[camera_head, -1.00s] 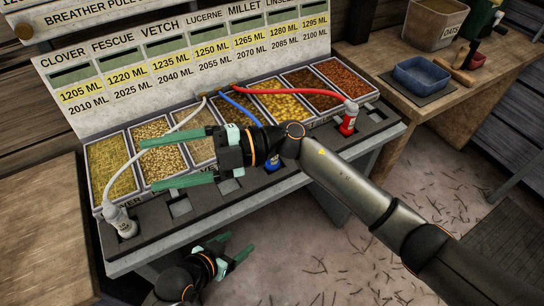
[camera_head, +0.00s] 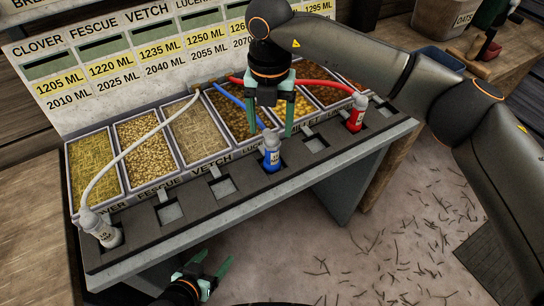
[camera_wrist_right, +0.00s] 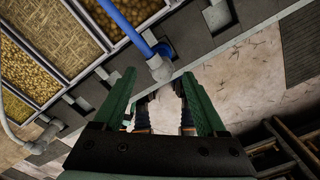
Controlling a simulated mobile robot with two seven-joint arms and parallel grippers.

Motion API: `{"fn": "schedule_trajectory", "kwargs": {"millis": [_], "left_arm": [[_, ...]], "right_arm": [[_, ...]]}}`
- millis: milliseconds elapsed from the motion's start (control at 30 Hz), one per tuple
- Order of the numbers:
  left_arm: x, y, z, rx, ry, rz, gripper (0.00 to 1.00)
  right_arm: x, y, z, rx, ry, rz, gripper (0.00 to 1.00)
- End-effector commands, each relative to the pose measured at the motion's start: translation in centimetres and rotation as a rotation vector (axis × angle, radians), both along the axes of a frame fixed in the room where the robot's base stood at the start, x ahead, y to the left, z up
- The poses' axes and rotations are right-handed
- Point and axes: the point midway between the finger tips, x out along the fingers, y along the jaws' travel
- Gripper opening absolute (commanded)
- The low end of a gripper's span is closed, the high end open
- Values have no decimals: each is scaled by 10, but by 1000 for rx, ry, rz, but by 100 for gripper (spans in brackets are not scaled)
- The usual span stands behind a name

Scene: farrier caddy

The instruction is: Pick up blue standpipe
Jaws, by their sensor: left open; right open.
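The blue standpipe (camera_head: 272,152) stands upright in the dark rack (camera_head: 245,175) along the front of the bench, with a blue hose (camera_head: 228,98) running back from it. My right gripper (camera_head: 270,131) points down just above and around the standpipe's top, open, one finger to each side. In the right wrist view the pale standpipe head (camera_wrist_right: 160,68) shows between and a little beyond the open fingertips (camera_wrist_right: 159,76). I see no contact. My left gripper (camera_head: 211,270) is open and empty, low in front of the bench.
A white standpipe (camera_head: 100,229) with a white hose stands at the rack's left end. A red standpipe (camera_head: 356,114) with a red hose stands to the right. Grain bins (camera_head: 145,145) lie behind the rack. A wooden table (camera_head: 505,60) is at the right.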

Motion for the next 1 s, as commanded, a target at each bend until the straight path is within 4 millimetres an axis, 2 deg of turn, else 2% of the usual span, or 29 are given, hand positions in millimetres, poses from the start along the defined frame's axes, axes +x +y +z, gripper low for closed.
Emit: {"fn": "schedule_trajectory", "kwargs": {"millis": [100, 367, 633, 767, 967, 1000], "left_arm": [[0, 0, 0, -1, 0, -1, 74], [0, 0, 1, 0, 1, -1, 74], [0, 0, 2, -1, -2, 0, 74], [0, 0, 2, -1, -2, 0, 74], [0, 0, 2, 0, -1, 1, 74], [0, 0, 2, 0, -1, 1, 74]], "right_arm": [[-1, 0, -21, 1, 3, 1, 74], [-2, -1, -43, 2, 3, 2, 74], [-5, -3, -81, 5, 3, 3, 74], [-5, -3, -88, 3, 2, 4, 74], [-5, -3, -88, 4, 1, 4, 74], [-5, -3, -88, 4, 1, 4, 70]]}}
